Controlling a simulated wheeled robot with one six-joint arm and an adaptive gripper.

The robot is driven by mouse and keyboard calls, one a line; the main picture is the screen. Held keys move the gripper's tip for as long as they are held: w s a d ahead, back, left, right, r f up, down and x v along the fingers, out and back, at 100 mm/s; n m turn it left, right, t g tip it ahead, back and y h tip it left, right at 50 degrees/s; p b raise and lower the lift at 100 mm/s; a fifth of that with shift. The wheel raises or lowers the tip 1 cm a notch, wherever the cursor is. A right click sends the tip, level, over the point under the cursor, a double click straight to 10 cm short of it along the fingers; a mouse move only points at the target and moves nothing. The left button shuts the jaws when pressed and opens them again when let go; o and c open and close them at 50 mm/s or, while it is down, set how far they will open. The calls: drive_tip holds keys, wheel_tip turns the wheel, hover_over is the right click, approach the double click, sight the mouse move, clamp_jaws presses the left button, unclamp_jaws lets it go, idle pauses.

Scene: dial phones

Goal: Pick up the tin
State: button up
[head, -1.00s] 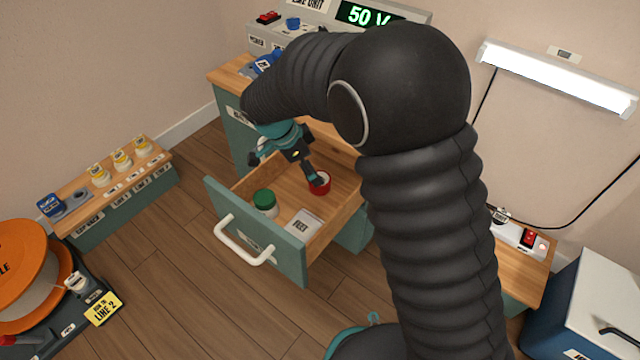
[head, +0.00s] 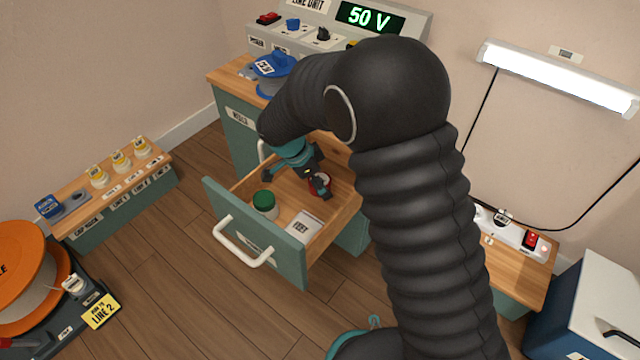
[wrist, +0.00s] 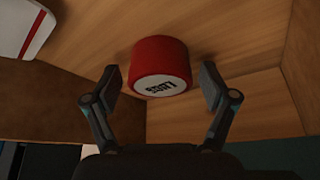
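The tin is red with a white end bearing dark lettering. It lies in the open drawer (head: 255,245) towards its right side, partly hidden by my gripper in the head view. In the wrist view the tin (wrist: 160,62) stands between the two fingers of my gripper (wrist: 160,90). The fingers are spread, with a visible gap on each side of the tin, and hold nothing. In the head view my gripper (head: 296,178) is down inside the drawer; its exact height there is hard to tell.
A green-lidded jar (head: 264,202) and a white box (head: 303,226) share the drawer, nearer its front. The drawer walls stand close around my gripper. A low bench (head: 110,190) is at left, with open floor between.

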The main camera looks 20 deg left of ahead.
drive_tip(key=c, duration=0.9)
drive_tip(key=shift+r, duration=0.1)
